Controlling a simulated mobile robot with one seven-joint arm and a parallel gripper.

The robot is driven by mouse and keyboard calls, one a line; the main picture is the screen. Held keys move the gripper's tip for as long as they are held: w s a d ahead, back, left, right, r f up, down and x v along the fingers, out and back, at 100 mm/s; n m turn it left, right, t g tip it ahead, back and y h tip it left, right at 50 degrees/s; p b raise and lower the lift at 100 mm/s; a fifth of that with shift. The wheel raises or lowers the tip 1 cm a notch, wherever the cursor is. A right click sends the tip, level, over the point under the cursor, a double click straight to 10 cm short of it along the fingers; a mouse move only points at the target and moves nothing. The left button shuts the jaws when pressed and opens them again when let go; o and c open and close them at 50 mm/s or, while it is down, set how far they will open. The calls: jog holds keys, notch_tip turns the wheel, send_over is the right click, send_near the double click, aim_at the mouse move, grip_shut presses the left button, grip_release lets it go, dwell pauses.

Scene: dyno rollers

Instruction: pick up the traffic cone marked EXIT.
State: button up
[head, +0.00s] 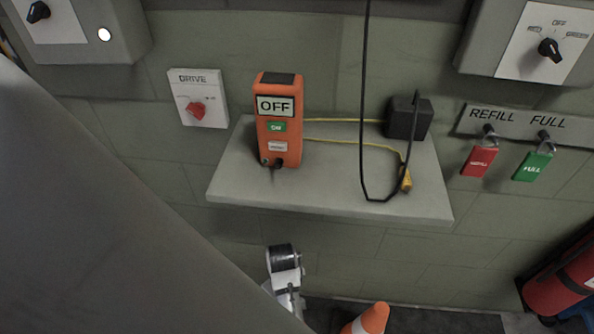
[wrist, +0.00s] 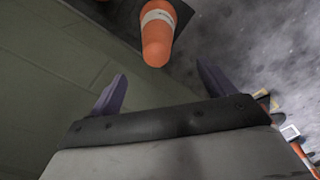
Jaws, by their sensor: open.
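An orange traffic cone (wrist: 157,42) with a white band shows at the top of the wrist view, its tip toward me and its dark base partly cut off. The lettering on the band is too small to read. The top of an orange and white cone (head: 373,320) shows at the bottom edge of the head view; its lower part is out of frame. My gripper (wrist: 161,69) is open, with its two purple fingers spread wide and nothing held. The cone's tip appears between and beyond the fingertips. The gripper's fingers are not visible in the head view.
A grey shelf (head: 330,204) on the wall holds an orange OFF box (head: 279,150) and a black block (head: 408,118) with cables. A red cylinder (head: 560,288) stands at the lower right. A green wall (wrist: 45,85) lies close on the left in the wrist view.

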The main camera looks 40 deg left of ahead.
notch_tip(320, 180, down, 8)
jog(key=shift+r, duration=0.1)
jog(key=f, duration=0.4)
jog(key=w+f, duration=0.1)
jog(key=shift+a+f, duration=0.3)
jog(key=shift+f, duration=0.1)
grip_shut()
jog(key=shift+a+r, duration=0.1)
dwell(0.4)
